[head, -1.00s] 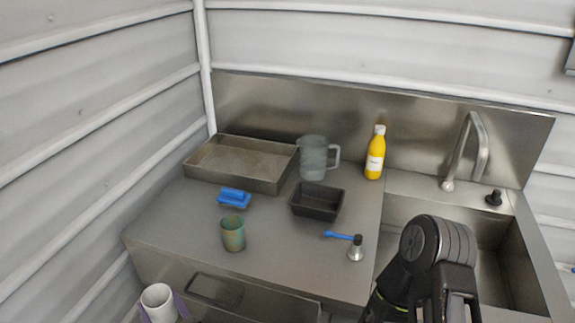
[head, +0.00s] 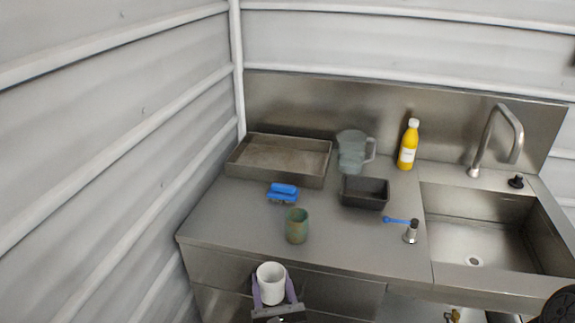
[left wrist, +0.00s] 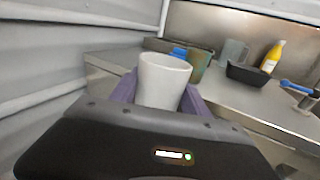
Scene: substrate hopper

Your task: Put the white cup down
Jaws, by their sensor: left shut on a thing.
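The white cup (head: 270,284) is upright between the purple fingers of my left gripper (head: 272,292), which is shut on it. In the head view they are at the bottom, in front of the counter's front edge and its drawer front. The left wrist view also shows the white cup (left wrist: 163,82) between the purple fingers (left wrist: 160,96), with the counter behind it. The steel counter (head: 235,222) has bare surface at its front left. My right gripper is out of view; only a dark part of my body shows at the lower right.
A green cup (head: 297,226) stands near the counter's front edge. Behind it are a blue brush (head: 283,192), a steel tray (head: 232,168), a black bin (head: 365,193), a clear jug (head: 351,152) and a yellow bottle (head: 408,146). A sink (head: 480,240) is at the right.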

